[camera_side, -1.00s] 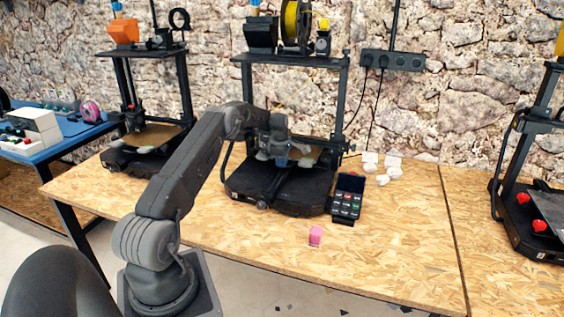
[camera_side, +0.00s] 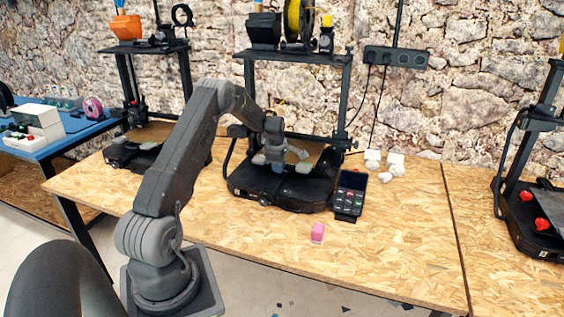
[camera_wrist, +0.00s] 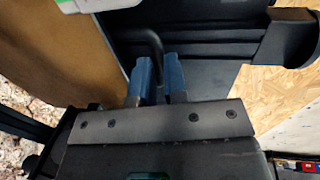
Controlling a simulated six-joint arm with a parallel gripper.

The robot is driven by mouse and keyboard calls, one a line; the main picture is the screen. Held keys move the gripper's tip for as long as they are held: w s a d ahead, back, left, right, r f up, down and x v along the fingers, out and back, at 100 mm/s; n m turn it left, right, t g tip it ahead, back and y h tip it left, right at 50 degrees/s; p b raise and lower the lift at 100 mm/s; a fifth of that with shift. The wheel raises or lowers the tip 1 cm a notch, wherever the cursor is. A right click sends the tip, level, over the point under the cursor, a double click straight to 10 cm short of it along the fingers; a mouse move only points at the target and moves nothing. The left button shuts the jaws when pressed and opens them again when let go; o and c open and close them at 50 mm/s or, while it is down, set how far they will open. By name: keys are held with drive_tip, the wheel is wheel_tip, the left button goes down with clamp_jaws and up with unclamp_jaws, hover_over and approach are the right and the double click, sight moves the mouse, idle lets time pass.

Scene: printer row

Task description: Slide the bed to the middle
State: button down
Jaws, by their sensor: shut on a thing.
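The bed is a flat brown plate (camera_side: 309,153) on the middle printer (camera_side: 275,187), partly hidden by my arm in the side view. In the wrist view the brown plate (camera_wrist: 62,45) fills the upper left. A dark bent handle (camera_wrist: 152,42) runs from the bed's edge down between my fingers. My gripper (camera_wrist: 160,75) has its two blue fingers shut around this handle. In the side view my gripper (camera_side: 277,167) is low over the printer's dark base, at the front of the bed; the grip itself is too small to make out there.
A white and green piece (camera_wrist: 95,4) shows at the bed's edge. A control box with buttons (camera_side: 348,196) stands right of the printer. White pieces (camera_side: 385,166) lie behind right. The front table is mostly clear.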

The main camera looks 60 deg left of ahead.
drive_tip(key=s+d, duration=0.3)
drive_tip(key=shift+s+d, duration=0.35)
drive_tip(key=shift+d, duration=0.05)
drive_tip(key=c, duration=1.2)
unclamp_jaws()
drive_tip(key=shift+o, duration=0.2)
wheel_tip(320, 180, up, 14)
drive_tip(key=s+d, duration=0.1)
drive_tip(key=shift+s+d+f, duration=0.15)
drive_tip(key=shift+s+d, duration=0.2)
wheel_tip(320, 180, up, 6)
drive_tip(key=s+d, duration=0.2)
